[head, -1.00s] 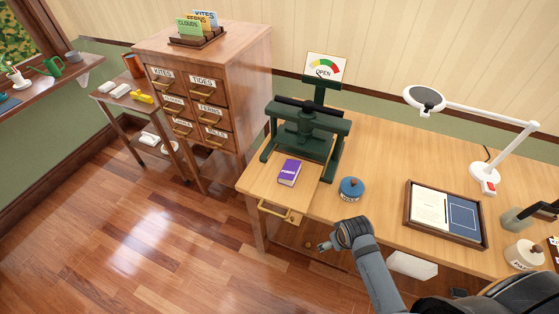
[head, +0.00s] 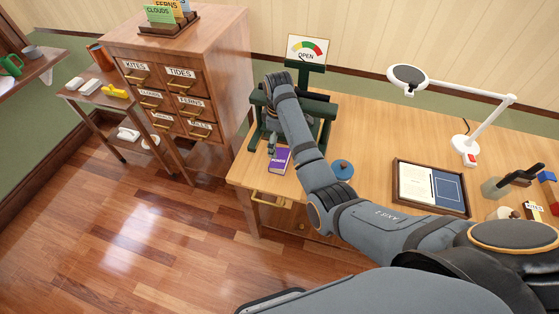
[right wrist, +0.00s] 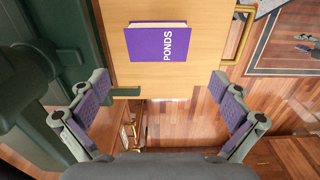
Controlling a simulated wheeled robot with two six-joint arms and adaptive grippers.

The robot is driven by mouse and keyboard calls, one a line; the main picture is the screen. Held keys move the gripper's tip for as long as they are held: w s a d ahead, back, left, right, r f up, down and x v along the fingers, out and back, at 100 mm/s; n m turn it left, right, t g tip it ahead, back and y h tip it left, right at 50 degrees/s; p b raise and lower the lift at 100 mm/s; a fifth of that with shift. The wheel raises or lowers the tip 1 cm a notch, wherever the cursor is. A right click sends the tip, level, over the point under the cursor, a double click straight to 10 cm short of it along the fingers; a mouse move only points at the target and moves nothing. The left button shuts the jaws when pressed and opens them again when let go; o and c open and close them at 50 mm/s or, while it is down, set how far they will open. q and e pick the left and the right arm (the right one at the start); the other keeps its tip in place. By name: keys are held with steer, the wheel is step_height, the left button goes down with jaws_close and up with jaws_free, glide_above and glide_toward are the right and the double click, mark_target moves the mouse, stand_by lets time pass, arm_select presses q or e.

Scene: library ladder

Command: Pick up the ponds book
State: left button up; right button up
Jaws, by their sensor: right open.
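The purple ponds book (head: 279,160) lies flat on the wooden desk in front of the green press (head: 322,108). In the right wrist view the book (right wrist: 157,43) shows its PONDS lettering and lies beyond the fingertips, between their lines. My right gripper (head: 272,144) is beside and above the book, close to the press. In the right wrist view my right gripper (right wrist: 160,100) is open and empty, its two purple-padded fingers wide apart. My left gripper is not in view.
The green press stands close beside my right gripper. A blue round object (head: 343,169) stands right of the book, partly behind my arm. A framed tray (head: 398,183) and a white lamp (head: 462,143) are further right. A brass drawer handle (head: 270,198) juts from the desk front.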

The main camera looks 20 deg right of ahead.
glide_above(280, 159)
steer(key=f, duration=0.4)
steer(key=shift+w+a+f+p, duration=0.15)
steer(key=shift+a+f+p, duration=0.1)
steer(key=shift+a+p, duration=0.1)
steer(key=shift+d+f, duration=0.1)
steer(key=shift+f, duration=0.3)
steer(key=f, duration=0.3)
steer(key=f+p, duration=0.1)
steer(key=shift+d+f, duration=0.25)
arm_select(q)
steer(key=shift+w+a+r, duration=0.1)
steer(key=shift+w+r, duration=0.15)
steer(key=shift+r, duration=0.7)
arm_select(e)
steer(key=c, duration=1)
steer(key=shift+o, duration=0.2)
steer(key=shift+r, duration=0.15)
